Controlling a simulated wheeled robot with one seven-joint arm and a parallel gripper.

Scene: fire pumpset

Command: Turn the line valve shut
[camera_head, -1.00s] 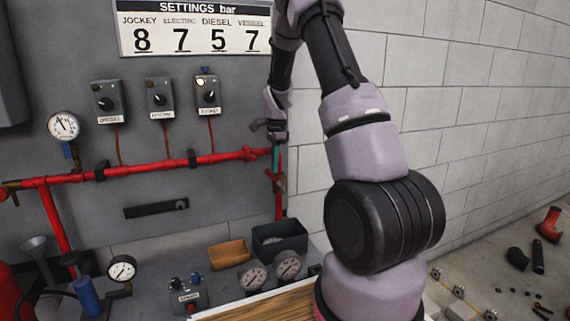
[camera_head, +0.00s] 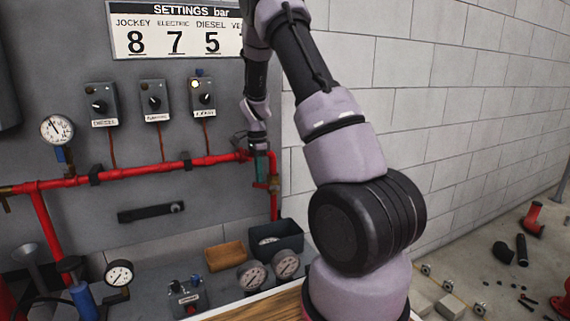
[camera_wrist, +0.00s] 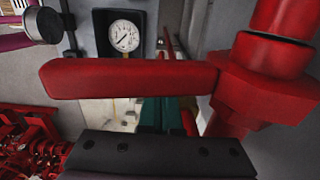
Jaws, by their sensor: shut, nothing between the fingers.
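The line valve's red lever handle (camera_wrist: 130,78) lies nearly level across the wrist view and joins a red valve body (camera_wrist: 265,90) at the right. My gripper (camera_wrist: 162,115) shows teal fingers closed together with nothing between them, just below the lever in that view. The lever may hide the fingertips; I cannot tell if they touch it. In the head view my gripper (camera_head: 262,168) points down in front of the right end of the red pipe (camera_head: 130,170), at the vertical red pipe. There my gripper covers the valve, and its handle cannot be made out.
A pressure gauge (camera_wrist: 123,37) shows behind the lever. Switch boxes (camera_head: 153,100) hang above the pipe. A dark bin (camera_head: 290,238), a tan tray (camera_head: 224,256) and two loose gauges (camera_head: 252,277) sit below. A block wall (camera_head: 440,110) stands to the right.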

